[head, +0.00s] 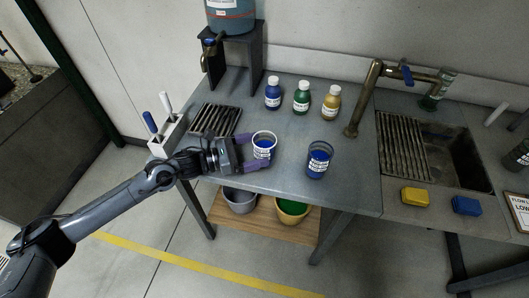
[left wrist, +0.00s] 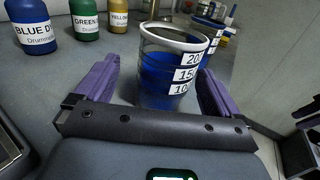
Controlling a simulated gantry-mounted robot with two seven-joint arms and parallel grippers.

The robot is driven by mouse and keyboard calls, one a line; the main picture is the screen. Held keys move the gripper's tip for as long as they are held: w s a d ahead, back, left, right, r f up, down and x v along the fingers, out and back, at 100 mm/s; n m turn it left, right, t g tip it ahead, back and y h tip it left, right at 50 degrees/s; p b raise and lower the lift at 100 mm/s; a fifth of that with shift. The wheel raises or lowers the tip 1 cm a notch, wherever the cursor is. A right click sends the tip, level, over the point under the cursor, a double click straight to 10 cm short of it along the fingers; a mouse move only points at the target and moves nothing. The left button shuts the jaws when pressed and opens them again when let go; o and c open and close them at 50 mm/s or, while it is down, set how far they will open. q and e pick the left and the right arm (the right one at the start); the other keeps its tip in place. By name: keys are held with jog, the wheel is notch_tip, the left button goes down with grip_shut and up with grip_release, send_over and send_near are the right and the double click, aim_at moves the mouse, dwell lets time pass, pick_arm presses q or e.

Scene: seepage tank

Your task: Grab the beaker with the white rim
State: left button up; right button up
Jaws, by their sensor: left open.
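The beaker with the white rim (head: 264,144) stands upright on the grey table near its front left, with blue liquid inside and white labels. My left gripper (head: 257,152) is open, with its purple fingers on either side of this beaker. In the left wrist view the beaker (left wrist: 170,72) stands between the two open fingers (left wrist: 158,75), with a visible gap at the left finger; whether the right finger touches it I cannot tell. A second beaker with a dark rim (head: 319,161) and blue liquid stands to the right.
Blue (head: 273,94), green (head: 302,98) and yellow (head: 331,103) bottles stand at the back. A metal tap (head: 365,98) and sink (head: 452,152) are to the right. A drain grate (head: 215,120) and a holder with pens (head: 167,135) are at the left.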

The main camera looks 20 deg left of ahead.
aim_at(271, 147)
pick_arm(q)
jog(key=x, duration=0.5)
jog(key=shift+s+d+r+b, duration=0.2)
jog(key=shift+s+b, duration=0.1)
jog(key=c, duration=1)
jog(key=shift+r, duration=0.15)
jog(key=shift+c, duration=0.2)
